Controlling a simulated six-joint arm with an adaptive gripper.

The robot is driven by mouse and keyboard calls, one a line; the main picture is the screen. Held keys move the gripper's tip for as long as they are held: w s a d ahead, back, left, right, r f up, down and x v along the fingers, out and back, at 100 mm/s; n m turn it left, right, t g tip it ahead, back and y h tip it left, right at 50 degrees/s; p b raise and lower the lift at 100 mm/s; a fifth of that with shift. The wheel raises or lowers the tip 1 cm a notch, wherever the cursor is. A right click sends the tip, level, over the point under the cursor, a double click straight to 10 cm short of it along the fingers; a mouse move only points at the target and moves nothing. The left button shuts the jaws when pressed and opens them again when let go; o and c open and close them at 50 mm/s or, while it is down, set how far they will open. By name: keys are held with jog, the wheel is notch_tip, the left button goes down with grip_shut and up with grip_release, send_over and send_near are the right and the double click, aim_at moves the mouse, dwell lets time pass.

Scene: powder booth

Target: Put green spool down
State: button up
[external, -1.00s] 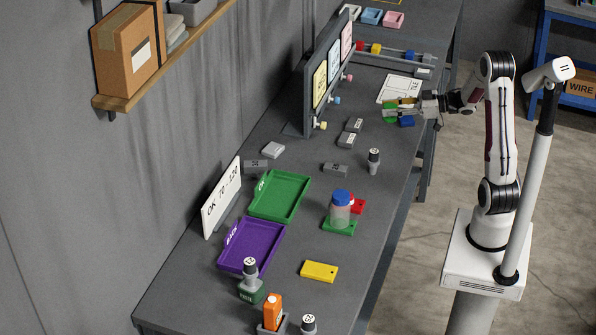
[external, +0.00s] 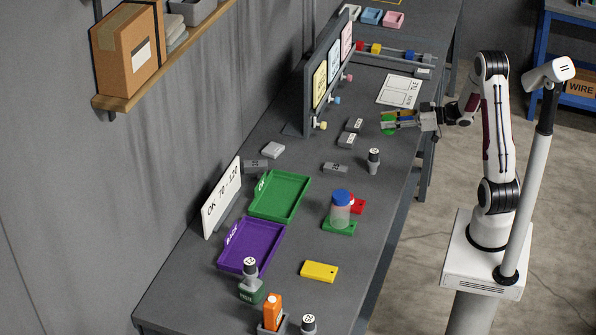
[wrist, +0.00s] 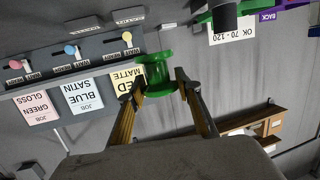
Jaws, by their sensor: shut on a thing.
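The green spool (wrist: 157,72) sits between the two fingertips of my gripper (wrist: 161,86) in the wrist view, with its flanges showing above and below the fingers. In the external view my gripper (external: 399,119) is shut on the green spool (external: 387,128) at the far right part of the bench. The fingers cover part of the spool there. I cannot tell whether its lower end touches the bench.
A white printed card (external: 399,90) lies just behind the gripper. The board with job cards (external: 320,82) stands further left.

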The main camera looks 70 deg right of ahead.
jog(key=shift+f, duration=2.8)
jog(key=shift+f, duration=2.05)
jog(key=shift+f, duration=0.15)
jog(key=o, duration=1.2)
jog(key=shift+s+d+r, duration=0.15)
jog(key=shift+s+r, duration=0.05)
jog(key=shift+s, duration=0.2)
jog(key=v, duration=1.1)
